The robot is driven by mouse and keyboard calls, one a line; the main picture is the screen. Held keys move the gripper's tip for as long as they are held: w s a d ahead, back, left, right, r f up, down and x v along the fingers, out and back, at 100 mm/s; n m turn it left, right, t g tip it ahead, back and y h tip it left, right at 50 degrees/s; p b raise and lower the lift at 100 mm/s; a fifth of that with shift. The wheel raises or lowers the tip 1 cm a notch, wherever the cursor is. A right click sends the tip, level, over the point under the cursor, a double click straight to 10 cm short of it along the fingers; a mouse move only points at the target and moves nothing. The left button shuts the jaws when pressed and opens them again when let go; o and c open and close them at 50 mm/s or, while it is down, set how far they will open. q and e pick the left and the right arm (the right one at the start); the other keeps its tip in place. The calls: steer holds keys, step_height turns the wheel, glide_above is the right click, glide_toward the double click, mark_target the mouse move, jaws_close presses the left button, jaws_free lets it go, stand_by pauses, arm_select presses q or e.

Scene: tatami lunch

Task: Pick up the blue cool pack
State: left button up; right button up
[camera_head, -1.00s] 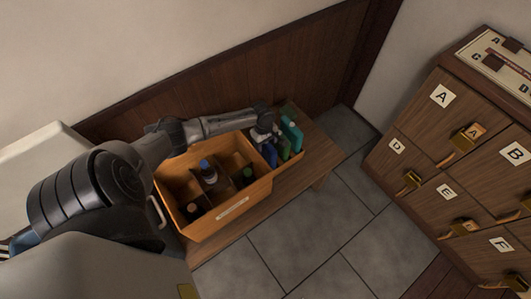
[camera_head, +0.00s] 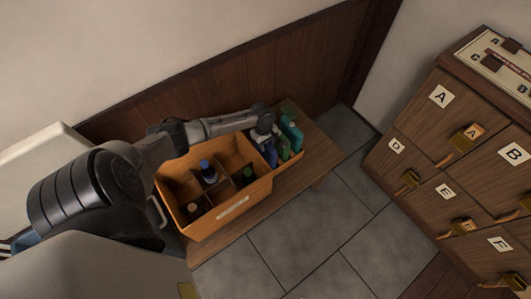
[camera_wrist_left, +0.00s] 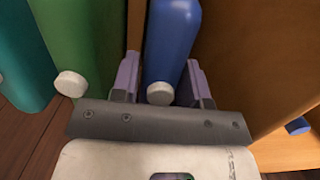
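The blue cool pack (camera_wrist_left: 172,40) stands between the two fingers of my left gripper (camera_wrist_left: 163,75) in the left wrist view, its pale round cap facing the camera. The fingers lie close along both sides, and I cannot tell whether they press on it. In the head view the left gripper (camera_head: 266,148) is down at the narrow orange bin (camera_head: 290,159) and largely hides the blue pack. A green pack (camera_wrist_left: 85,40) and a teal pack (camera_wrist_left: 22,55) stand beside it. My right gripper is not in view.
A larger orange divided box (camera_head: 222,217) with dark bottles stands left of the bin on the wooden bench (camera_head: 318,158). The wall panelling (camera_head: 290,70) is close behind. Lettered wooden lockers (camera_head: 430,120) stand at the right, with open tiled floor between.

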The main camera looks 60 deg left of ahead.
arm_select(q)
jaws_close()
stand_by(0.5)
steer(key=shift+r+b, duration=0.15)
steer(key=shift+b, duration=0.5)
step_height(320, 180, up, 10)
steer(key=p, duration=0.5)
steer(key=r+p, duration=0.2)
steer(key=p, duration=0.1)
